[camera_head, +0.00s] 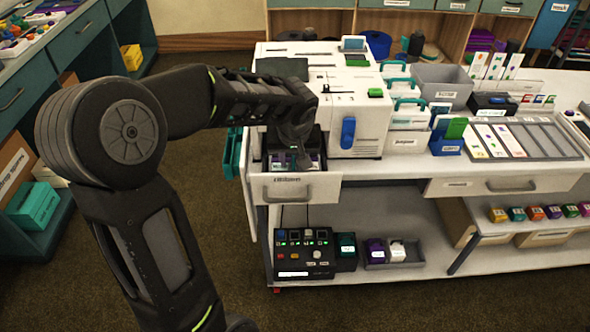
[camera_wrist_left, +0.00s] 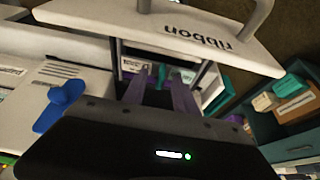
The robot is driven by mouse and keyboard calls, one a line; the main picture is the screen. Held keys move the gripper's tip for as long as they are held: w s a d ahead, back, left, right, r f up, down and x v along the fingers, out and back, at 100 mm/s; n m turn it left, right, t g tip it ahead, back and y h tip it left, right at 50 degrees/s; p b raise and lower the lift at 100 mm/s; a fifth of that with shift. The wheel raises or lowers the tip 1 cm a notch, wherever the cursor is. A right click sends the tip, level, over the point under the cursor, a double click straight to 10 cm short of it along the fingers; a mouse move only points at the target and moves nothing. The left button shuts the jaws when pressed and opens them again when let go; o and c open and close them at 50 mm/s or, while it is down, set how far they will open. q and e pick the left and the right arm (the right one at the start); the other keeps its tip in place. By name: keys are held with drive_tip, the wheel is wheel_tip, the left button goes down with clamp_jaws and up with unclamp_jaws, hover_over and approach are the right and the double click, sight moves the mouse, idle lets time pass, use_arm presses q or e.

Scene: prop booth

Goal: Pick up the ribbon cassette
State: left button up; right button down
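My left gripper (camera_head: 298,157) reaches down into an open white drawer (camera_head: 262,190); the drawer front, marked "ribbon", also shows in the left wrist view (camera_wrist_left: 225,42). Purple items with pale labels (camera_head: 312,163), which look like ribbon cassettes, lie in the drawer around the fingertips. In the left wrist view, purple and grey shapes and a pale label (camera_wrist_left: 172,66) show between the drawer walls, beyond the dark gripper body. Whether the fingers are open or touch a cassette I cannot tell. My right gripper is not in view.
A white machine with a blue handle (camera_head: 348,132) stands beside the drawer. Below, a lower shelf holds a black control box (camera_head: 303,254) and a grey tray (camera_head: 407,264) with purple and white blocks. A grey sorting tray (camera_head: 535,140) lies at right. Floor at left front is clear.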

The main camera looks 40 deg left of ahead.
use_arm(q)
clamp_jaws()
idle(1.4)
